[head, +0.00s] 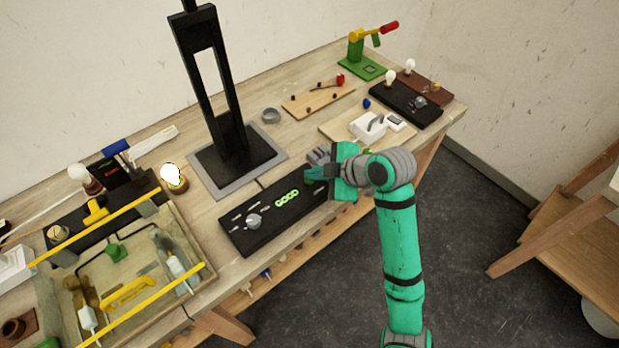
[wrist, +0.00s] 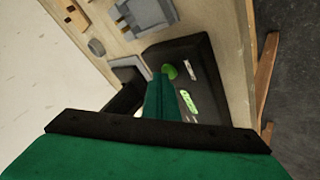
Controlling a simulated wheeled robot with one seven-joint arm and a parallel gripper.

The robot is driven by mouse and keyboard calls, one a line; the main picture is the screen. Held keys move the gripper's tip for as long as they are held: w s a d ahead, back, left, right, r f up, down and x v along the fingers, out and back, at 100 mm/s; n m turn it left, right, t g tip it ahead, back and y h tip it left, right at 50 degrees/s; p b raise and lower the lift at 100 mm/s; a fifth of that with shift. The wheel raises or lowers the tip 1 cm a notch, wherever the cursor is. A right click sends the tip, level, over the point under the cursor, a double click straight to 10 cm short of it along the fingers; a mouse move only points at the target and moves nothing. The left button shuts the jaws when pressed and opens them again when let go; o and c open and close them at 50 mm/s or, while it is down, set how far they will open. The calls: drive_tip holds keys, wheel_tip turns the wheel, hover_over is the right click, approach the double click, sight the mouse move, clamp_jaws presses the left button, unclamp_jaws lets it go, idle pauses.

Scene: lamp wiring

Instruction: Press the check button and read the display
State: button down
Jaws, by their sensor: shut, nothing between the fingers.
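The black check panel (head: 240,237) lies at the table's front edge, and it also shows in the wrist view (wrist: 203,58). Its display (head: 287,198) is lit with green characters that read GOOD; the glowing green patch shows in the wrist view (wrist: 189,101). A round green button (wrist: 170,71) sits on the panel, right by my fingertips. My gripper (head: 308,174) is shut and empty, low over the panel's right end. I cannot tell whether the fingertips touch the button. In the head view my gripper hides that end.
A lit bulb (head: 173,178) stands left of a tall black frame (head: 208,75) on a grey base. A tray (head: 208,278) of tools is at the left. A white device (head: 368,127) and a black bulb board (head: 405,105) lie at the right.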

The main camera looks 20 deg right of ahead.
sight(314, 184)
idle(0.6)
drive_tip(key=shift+r, duration=0.7)
drive_tip(key=shift+r, duration=0.1)
drive_tip(key=shift+r, duration=2.45)
drive_tip(key=shift+s+d+f, duration=0.1)
